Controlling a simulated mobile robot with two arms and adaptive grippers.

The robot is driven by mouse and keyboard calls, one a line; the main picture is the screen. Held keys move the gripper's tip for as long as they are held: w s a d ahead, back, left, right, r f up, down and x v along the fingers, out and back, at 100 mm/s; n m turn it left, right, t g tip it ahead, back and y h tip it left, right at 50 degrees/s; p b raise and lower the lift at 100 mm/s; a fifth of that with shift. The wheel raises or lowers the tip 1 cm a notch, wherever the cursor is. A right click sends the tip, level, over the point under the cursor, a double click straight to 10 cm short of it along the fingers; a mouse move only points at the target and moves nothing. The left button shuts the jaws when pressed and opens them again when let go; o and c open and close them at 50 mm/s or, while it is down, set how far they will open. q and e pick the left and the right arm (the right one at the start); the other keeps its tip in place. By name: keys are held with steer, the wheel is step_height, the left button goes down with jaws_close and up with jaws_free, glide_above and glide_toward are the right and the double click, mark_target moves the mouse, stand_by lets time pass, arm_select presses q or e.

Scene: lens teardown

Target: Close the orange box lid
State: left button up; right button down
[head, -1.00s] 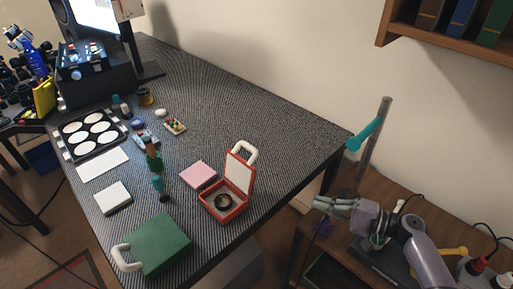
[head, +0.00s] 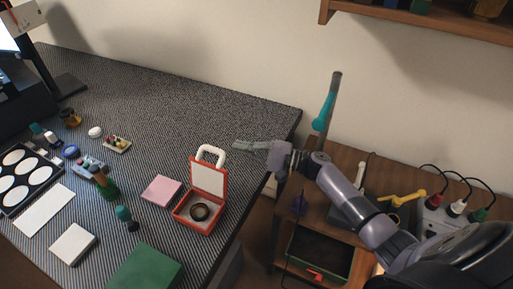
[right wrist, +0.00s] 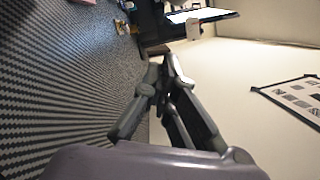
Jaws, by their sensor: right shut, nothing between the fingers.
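The orange box (head: 201,216) stands on the striped table mat near its right front edge. Its lid (head: 208,178) is open and upright, with a white inner face and a white handle (head: 211,150) behind its top. A dark ring-shaped lens part (head: 200,211) lies inside the box. My right gripper (head: 237,146) is shut and empty, to the right of the lid and apart from it, near the table's right edge. The right wrist view shows its fingers (right wrist: 168,62) together. My left gripper is not in view.
A pink pad (head: 161,190) lies just left of the box. A green box (head: 146,268) and a white block (head: 72,244) are nearer the front. A post with a teal part (head: 324,112) rises beyond the right edge. The mat behind the lid is clear.

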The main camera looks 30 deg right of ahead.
mark_target(211, 169)
arm_select(q)
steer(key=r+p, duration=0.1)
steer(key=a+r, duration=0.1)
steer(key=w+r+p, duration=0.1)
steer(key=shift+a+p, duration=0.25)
steer(key=shift+p, duration=0.05)
arm_select(e)
steer(key=a, duration=0.1)
steer(key=a+r, duration=0.1)
steer(key=a, duration=0.2)
steer(key=shift+s+a+r, duration=0.3)
steer(key=shift+s+r, duration=0.1)
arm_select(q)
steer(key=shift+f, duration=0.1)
